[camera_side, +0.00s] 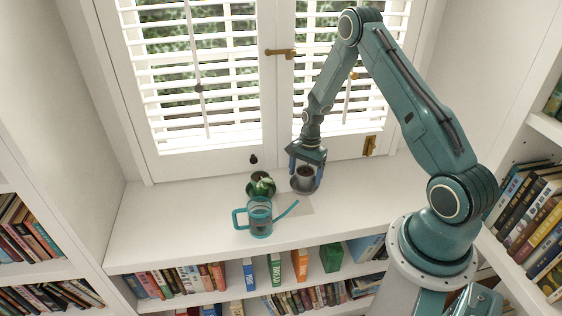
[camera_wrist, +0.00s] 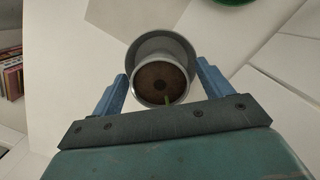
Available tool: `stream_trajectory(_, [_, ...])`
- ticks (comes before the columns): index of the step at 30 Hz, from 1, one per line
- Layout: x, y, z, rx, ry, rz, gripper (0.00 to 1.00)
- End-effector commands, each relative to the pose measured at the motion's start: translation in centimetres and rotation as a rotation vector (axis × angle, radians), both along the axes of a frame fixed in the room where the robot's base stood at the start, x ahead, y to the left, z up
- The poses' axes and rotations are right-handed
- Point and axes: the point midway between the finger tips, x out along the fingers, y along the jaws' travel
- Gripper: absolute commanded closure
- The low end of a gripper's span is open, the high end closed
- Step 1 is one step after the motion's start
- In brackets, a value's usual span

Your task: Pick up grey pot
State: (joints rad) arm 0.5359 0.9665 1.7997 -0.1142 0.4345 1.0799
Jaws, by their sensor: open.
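The grey pot (camera_side: 304,180) stands on the white window seat in front of the shutters, on what looks like a grey saucer. In the wrist view the pot (camera_wrist: 160,92) shows a round rim, brown soil and a thin green sprig near its lower edge. My gripper (camera_side: 306,172) is over the pot and tilted, with blue fingers on either side of it. In the wrist view my gripper (camera_wrist: 161,84) has its fingers apart, the pot lying between them with a gap on each side.
A green plant (camera_side: 261,185) stands close left of the pot. A teal-handled clear watering can (camera_side: 260,217) stands in front, its spout pointing toward the pot. Shutters (camera_side: 205,75) rise behind. Bookshelves (camera_side: 300,285) lie below the ledge. The ledge's left part is clear.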

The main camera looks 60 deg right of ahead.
Motion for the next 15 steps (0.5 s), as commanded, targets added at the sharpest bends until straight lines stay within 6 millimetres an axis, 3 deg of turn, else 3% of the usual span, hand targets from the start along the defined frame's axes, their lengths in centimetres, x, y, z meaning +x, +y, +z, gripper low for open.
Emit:
stream_trajectory(2, [0.0,0.0,0.01,0.0,0.0,0.0,0.26])
stream_trajectory(11, [0.02,-0.02,0.06,0.0,-0.001,0.0,0.83])
stream_trajectory(15, [0.02,-0.02,0.06,0.0,-0.001,0.0,0.83])
